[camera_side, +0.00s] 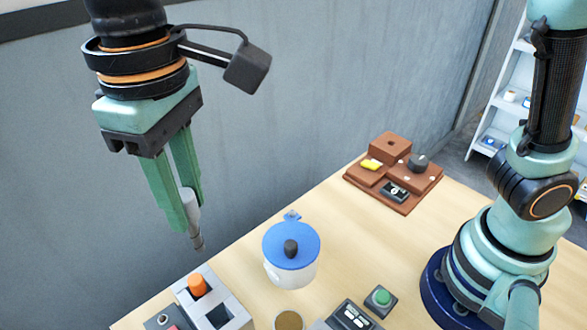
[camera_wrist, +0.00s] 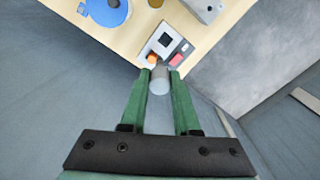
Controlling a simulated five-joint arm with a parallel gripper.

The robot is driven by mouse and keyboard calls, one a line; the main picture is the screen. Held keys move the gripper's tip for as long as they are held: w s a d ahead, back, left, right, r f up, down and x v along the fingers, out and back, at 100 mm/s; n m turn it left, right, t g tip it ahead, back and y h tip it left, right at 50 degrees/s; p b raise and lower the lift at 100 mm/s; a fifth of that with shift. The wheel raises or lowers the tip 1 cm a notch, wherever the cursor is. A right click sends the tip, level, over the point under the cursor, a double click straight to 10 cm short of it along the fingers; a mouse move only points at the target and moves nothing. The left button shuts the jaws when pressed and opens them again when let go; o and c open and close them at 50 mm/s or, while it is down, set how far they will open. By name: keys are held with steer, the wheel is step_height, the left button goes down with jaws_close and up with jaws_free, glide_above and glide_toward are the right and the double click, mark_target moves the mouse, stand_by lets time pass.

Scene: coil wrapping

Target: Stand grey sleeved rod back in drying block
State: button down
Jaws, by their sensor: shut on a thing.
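My gripper (camera_side: 188,212) is at the upper left in the side view, raised well above the table and pointing down. Its green fingers are shut on a grey sleeved rod (camera_side: 195,230), which hangs roughly upright with its darker tip downward. In the wrist view the rod (camera_wrist: 159,82) sits between the fingertips. A light grey block (camera_side: 232,303) with square openings stands at the table's near edge, below the rod. It holds an orange-topped piece (camera_side: 197,285) in one opening, and another opening looks empty. The block also shows in the wrist view (camera_wrist: 174,32).
A white pot with a blue lid (camera_side: 291,247) stands right of the block. A brown disc (camera_side: 289,320), a grey device (camera_side: 350,316) and a green button (camera_side: 381,299) are nearby. A brown stepped stand (camera_side: 425,178) is at the back.

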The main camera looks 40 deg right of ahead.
glide_toward(216, 306)
steer(key=f, duration=0.2)
steer(key=s+f, duration=0.1)
steer(key=f, duration=0.2)
steer(key=shift+s+a+f, duration=0.2)
steer(key=shift+s+f, duration=0.15)
steer(key=shift+f, duration=0.1)
steer(key=shift+f, duration=0.35)
steer(key=shift+f, duration=0.15)
steer(key=c, duration=0.6)
jaws_free()
steer(key=shift+c, duration=0.2)
